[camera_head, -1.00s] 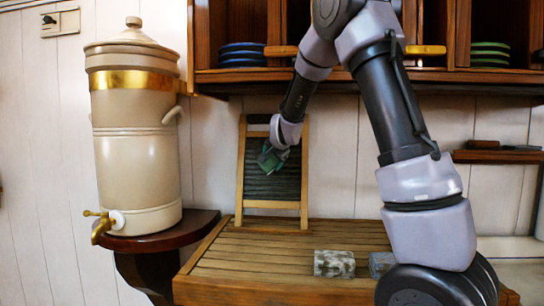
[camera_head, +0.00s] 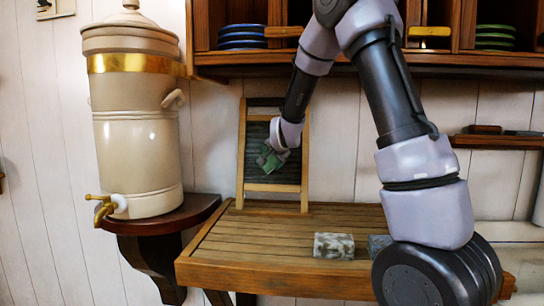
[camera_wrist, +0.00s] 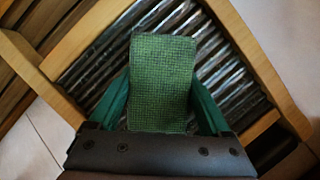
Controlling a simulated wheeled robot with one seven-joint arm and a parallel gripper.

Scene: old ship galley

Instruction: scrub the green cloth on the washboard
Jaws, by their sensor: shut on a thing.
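The washboard (camera_head: 257,187) stands upright on the slatted wooden table, against the white plank wall, with a wooden frame and a dark ribbed panel. My gripper (camera_head: 272,157) is in front of the ribbed panel, shut on the green cloth (camera_head: 267,162). In the wrist view the woven green cloth (camera_wrist: 162,80) sticks out between my green fingers (camera_wrist: 160,105), over the metal ribs of the washboard (camera_wrist: 88,62). I cannot tell how firmly the cloth touches the ribs. My gripper and wrist hide part of the panel.
A mottled grey block (camera_head: 334,246) lies on the slatted table (camera_head: 235,262), with a darker block (camera_head: 379,244) right of it, partly behind my arm. A beige urn (camera_head: 137,140) with a brass tap stands on a shelf at left. A wooden plate rack (camera_head: 230,72) hangs above.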

